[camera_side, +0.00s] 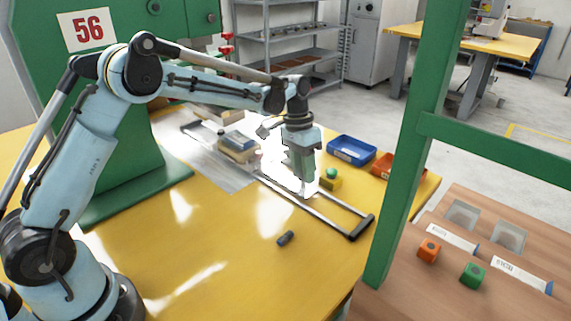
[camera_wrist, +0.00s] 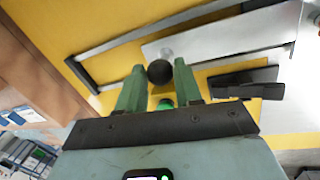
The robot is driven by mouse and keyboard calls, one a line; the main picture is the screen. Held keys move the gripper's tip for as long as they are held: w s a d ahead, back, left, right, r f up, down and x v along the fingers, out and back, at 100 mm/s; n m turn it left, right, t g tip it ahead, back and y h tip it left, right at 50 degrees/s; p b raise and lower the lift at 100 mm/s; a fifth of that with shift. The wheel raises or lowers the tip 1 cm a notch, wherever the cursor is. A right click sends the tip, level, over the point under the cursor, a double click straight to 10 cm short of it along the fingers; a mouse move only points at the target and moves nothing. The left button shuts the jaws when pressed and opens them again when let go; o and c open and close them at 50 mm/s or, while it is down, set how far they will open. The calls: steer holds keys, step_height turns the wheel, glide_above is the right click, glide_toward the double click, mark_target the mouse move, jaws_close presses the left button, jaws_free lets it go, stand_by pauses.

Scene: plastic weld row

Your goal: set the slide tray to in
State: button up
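The slide tray (camera_wrist: 225,38) is a pale metal plate between two grey rails in the wrist view. A black ball knob (camera_wrist: 159,72) stands at its edge beside a short metal stem. My gripper (camera_wrist: 160,68) has its two green fingers on either side of the knob, with the knob nearly filling the gap. I cannot tell whether both fingers touch it. In the side view my gripper (camera_side: 302,178) points down over the rails (camera_side: 325,204), low over the bright tray area. Glare and my gripper hide the tray's edges and the knob there.
A yellow block with a green ball (camera_side: 331,174) stands just right of my gripper. Blue (camera_side: 352,150) and orange (camera_side: 384,166) bins lie behind. A green post (camera_side: 408,150) rises at right. The front table is mostly clear.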

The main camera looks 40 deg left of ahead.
steer(key=o, duration=0.4)
steer(key=shift+c, duration=0.2)
step_height(320, 180, up, 12)
steer(key=a, duration=0.2)
steer(key=shift+w, duration=0.25)
steer(key=shift+a+f, duration=0.1)
steer(key=shift+a, duration=0.05)
